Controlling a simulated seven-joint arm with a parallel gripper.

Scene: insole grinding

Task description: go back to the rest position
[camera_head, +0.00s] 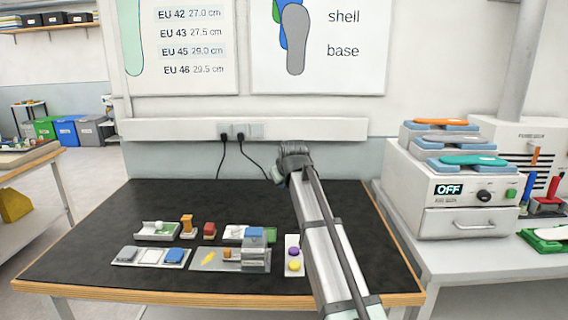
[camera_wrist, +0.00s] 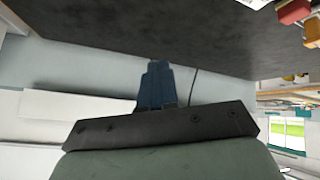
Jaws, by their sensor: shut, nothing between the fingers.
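My gripper (camera_head: 278,176) is raised above the back part of the black table (camera_head: 120,215), near the wall. It points left and a little down in the head view, and it holds nothing. In the wrist view the fingers of my gripper (camera_wrist: 155,88) are together, with the wall and the dark table top behind them. My arm reaches in from the bottom right of the head view and hides part of the table's right side.
Several small parts and trays, among them a grey plate (camera_head: 202,262) and a white card (camera_head: 292,270), stand on the table's front half. A grey oven (camera_head: 432,205) marked OFF, with insoles on top, is at the right. The table's back left is clear.

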